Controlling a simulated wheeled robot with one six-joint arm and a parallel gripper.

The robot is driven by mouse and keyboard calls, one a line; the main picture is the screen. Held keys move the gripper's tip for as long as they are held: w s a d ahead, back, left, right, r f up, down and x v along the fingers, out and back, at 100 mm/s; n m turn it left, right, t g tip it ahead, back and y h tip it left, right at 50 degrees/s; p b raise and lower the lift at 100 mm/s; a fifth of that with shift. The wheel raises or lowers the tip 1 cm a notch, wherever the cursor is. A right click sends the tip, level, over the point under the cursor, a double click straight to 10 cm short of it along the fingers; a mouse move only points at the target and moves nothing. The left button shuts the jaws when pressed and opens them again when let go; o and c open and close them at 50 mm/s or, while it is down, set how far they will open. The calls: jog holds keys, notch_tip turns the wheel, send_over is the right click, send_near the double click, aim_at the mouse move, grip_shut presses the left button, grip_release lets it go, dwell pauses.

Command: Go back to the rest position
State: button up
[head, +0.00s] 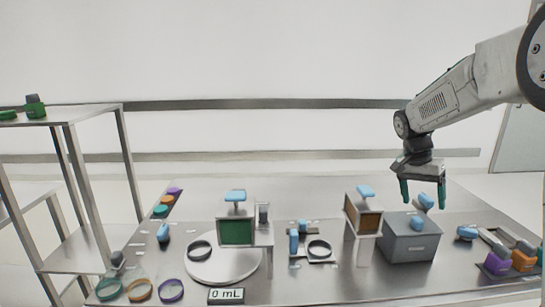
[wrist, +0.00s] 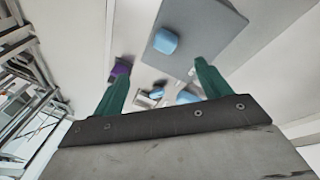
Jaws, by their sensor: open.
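My gripper (head: 423,190) has green fingers and is open, with nothing between them. In the head view it hangs at the right, pointing down, in front of or above the grey box (head: 408,240). In the wrist view my gripper (wrist: 160,88) shows both fingers spread apart. The grey box (wrist: 215,25) with a blue handle (wrist: 165,42) lies beyond the fingertips there. I cannot tell the exact gap between fingers and box.
The steel table (head: 340,283) also holds a green-fronted box (head: 235,232), a brown-fronted box (head: 363,215), a white round plate (head: 222,272), several rings and a "0 mL" display (head: 226,295). Purple and orange bins (head: 497,263) stand at the right. A shelf rack (head: 75,258) stands left.

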jog(key=s+a+r+n+t+y, duration=0.1)
jog(key=s+a+n, duration=0.2)
jog(key=s, duration=0.9)
jog(key=s+a+r+n+t+y, duration=0.1)
jog(key=s+a+n, duration=0.2)
jog(key=s, duration=0.9)
jog(key=s+a+r+n+y, duration=0.1)
jog(key=s+a+n, duration=0.3)
jog(key=s+a, duration=0.4)
jog(key=s, duration=0.4)
jog(key=shift+s+r+t, duration=0.25)
jog(key=shift+s+t, duration=0.05)
jog(key=shift+t, duration=0.1)
jog(key=shift+a, duration=0.1)
